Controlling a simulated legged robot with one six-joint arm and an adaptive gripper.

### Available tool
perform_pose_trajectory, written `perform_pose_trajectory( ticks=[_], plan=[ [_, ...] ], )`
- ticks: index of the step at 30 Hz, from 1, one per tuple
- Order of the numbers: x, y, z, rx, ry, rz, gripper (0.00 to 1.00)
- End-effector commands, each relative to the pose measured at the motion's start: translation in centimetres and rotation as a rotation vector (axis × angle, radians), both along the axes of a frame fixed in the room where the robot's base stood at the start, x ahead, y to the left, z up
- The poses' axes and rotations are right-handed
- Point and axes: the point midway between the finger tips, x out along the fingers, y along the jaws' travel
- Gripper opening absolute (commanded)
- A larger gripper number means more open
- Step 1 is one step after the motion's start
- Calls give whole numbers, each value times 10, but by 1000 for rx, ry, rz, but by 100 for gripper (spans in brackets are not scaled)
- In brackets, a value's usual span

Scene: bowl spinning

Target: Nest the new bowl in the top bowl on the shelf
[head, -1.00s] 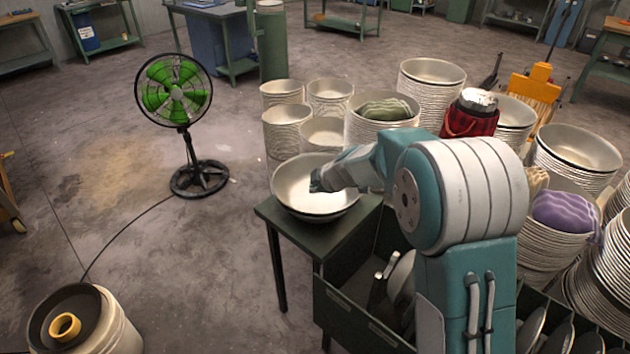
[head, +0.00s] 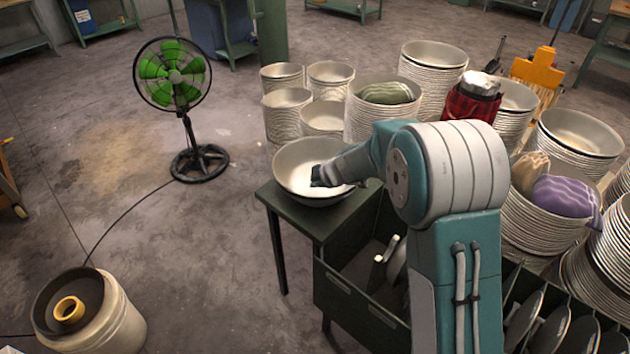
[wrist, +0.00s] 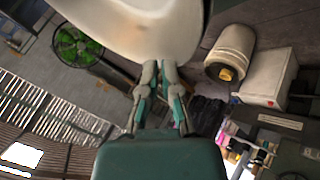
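In the wrist view the bowl (wrist: 150,25) fills the top centre. There my gripper (wrist: 160,66) has its two fingers close together at the bowl's rim, seemingly pinching it.
Tall bowl stacks (head: 285,112) stand behind the shelf, with more on the right. A green-bladed fan (head: 172,75) stands on the left, its cable crossing the floor. A bucket (head: 110,325) is at front left. A rack of plates (head: 540,325) lies at lower right.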

Motion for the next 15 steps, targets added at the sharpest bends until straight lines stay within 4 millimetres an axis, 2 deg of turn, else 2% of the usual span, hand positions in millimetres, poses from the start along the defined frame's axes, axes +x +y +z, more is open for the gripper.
perform_pose_trajectory(
  ticks=[15],
  plan=[
    [3,-2,-9,0,-4,0,0]
  ],
)
